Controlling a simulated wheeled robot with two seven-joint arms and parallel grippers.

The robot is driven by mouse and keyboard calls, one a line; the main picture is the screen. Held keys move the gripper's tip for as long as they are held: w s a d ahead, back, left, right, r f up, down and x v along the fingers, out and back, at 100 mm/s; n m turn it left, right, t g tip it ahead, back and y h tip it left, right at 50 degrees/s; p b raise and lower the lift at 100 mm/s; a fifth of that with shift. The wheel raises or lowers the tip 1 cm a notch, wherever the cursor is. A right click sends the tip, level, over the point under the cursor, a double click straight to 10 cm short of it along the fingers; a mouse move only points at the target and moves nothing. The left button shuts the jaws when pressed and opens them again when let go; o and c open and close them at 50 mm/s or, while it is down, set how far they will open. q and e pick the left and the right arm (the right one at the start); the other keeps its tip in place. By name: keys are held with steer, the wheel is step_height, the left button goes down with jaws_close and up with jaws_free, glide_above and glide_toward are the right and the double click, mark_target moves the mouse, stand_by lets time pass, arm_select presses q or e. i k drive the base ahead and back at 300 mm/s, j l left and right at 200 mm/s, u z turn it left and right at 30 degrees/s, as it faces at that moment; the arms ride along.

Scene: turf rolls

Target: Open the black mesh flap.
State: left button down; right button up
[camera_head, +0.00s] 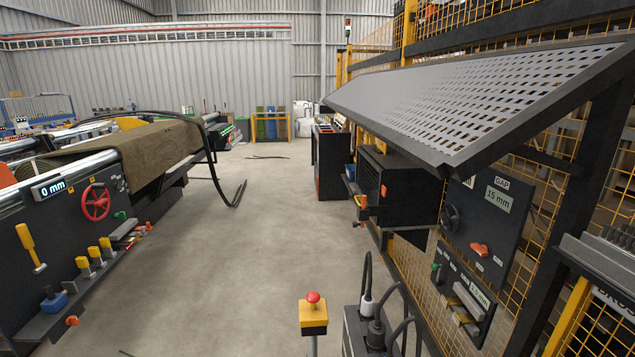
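The black mesh flap (470,95) is at the upper right, a dark-framed panel with a perforated grey face. It juts out from the yellow mesh fence at a slant, with its thick dark edge toward the aisle. Open space shows beneath it, above a black panel (487,222) with a "GAP 15 mm" display and an orange knob. I cannot make out its hinge or any latch. Neither of my grippers is in view, and nothing is seen touching the flap.
A red emergency button on a yellow box (313,314) stands at bottom centre, beside a black box with cables (372,330). A black cabinet (398,190) stands below the flap. A machine with a brown roll (140,150) lines the left.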

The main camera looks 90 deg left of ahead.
mark_target(382, 189)
steer(key=u, duration=2.45)
steer(key=j, duration=0.55)
steer(key=j+z, duration=0.25)
steer(key=j, duration=2.15)
steer(key=i+j+z, duration=0.1)
steer(key=i+j, duration=0.4)
steer(key=i+j+z, duration=0.15)
steer(key=i+j, duration=0.35)
steer(key=i+j+z, duration=0.1)
steer(key=i+j, duration=0.3)
steer(key=j, duration=0.25)
steer(key=i+j+z, duration=0.1)
steer(key=i, duration=0.45)
steer(key=i+j+z, duration=0.15)
steer(key=i, duration=0.4)
steer(key=i+j+z, duration=0.1)
steer(key=i, duration=0.45)
steer(key=j, duration=0.1)
